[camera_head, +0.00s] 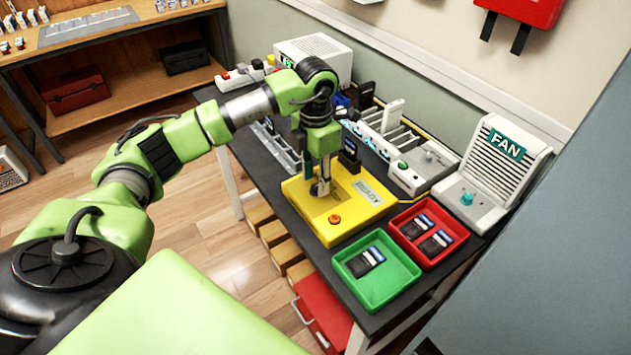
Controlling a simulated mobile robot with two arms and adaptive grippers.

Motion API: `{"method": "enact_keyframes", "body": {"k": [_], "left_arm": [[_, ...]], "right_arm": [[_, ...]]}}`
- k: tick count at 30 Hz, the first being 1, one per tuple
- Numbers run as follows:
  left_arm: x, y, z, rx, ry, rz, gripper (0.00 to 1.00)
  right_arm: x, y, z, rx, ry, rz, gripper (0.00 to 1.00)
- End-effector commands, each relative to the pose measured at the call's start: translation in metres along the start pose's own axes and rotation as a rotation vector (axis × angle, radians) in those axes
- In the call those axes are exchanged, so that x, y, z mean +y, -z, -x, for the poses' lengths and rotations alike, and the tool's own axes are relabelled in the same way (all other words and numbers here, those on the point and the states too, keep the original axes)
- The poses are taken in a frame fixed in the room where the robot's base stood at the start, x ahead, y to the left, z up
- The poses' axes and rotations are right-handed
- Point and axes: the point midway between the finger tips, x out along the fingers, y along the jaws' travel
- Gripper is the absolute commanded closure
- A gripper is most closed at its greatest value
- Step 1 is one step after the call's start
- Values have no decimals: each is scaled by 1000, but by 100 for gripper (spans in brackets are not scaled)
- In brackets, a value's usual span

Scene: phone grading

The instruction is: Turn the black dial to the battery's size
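My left gripper (320,188) points down over the yellow tester box (345,226), its fingertips at or just above the box's top. I cannot tell how far apart the fingers are or whether they hold anything. The black dial is not clearly visible; the gripper covers part of the box's top. The box has an orange button (334,219) and a "READY" label (368,193). A dark upright piece (350,156) stands at the box's back edge; I cannot tell if it is a battery. My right gripper is not in view.
A green tray (371,297) holds dark items, and a red tray (439,259) holds two more. A white printer-like box (313,50) stands at the back left.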

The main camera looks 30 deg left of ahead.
Motion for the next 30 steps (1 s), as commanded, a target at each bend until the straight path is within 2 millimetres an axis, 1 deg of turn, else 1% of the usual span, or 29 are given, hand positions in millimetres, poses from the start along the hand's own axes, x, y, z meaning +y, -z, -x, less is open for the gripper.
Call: {"method": "enact_keyframes", "body": {"k": [1,9,12,15,20,30], "left_arm": [[1,-1,11,-4,-3,0,63],[1,-1,69,-4,-2,0,63],[0,-1,85,-3,-1,0,63],[0,-1,96,-2,-1,0,63],[0,0,103,0,0,0,63],[0,0,103,1,0,0,63]], "right_arm": [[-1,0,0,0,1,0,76],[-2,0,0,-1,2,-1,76],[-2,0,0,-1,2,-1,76],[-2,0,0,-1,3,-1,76],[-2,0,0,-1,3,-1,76],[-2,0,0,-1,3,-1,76]]}}
